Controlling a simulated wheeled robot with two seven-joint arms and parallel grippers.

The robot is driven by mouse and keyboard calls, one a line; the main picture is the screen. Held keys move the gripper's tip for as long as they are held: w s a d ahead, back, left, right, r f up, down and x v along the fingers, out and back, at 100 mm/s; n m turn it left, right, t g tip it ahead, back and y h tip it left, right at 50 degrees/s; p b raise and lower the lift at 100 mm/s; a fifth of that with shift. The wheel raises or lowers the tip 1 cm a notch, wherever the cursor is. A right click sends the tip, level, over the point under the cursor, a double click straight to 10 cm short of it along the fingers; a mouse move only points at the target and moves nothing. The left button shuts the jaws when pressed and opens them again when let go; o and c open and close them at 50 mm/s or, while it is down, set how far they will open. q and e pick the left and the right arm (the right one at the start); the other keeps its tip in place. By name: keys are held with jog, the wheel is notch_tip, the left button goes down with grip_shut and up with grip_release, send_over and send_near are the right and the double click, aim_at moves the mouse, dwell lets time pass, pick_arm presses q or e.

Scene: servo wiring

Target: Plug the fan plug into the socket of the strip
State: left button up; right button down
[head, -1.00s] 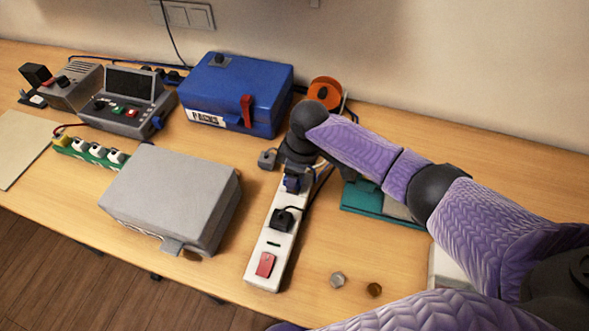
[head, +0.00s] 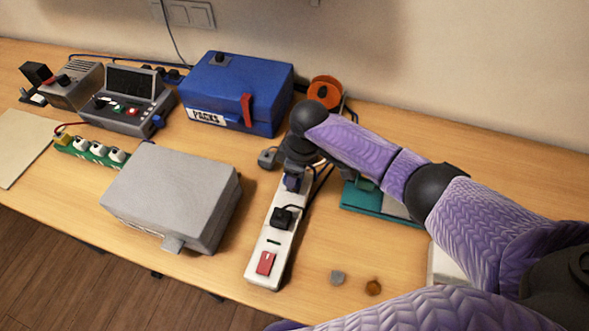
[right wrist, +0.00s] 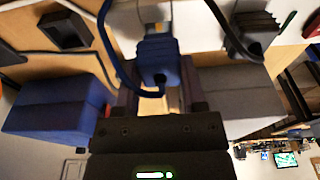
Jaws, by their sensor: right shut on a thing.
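The white power strip (head: 260,243) lies on the table, with a red switch (head: 265,263) at its near end. A black plug (head: 282,217) sits in one of its sockets. A blue plug (head: 292,181) is at the far part of the strip, below my right gripper (head: 297,164). In the right wrist view the blue plug (right wrist: 160,62), with a blue cable, is between the fingers of my right gripper (right wrist: 158,88), which is shut on it. I cannot tell whether its pins are inside a socket. My left gripper is not in view.
A grey box (head: 170,195) stands left of the strip, a blue case (head: 235,92) behind. A green strip (head: 90,151) and a device (head: 128,102) are farther left. A teal tray (head: 372,200) is on the right.

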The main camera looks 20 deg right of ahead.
dwell(0.3)
jog(key=shift+f, duration=0.1)
jog(key=shift+f, duration=0.45)
jog(key=shift+f+b, duration=0.7)
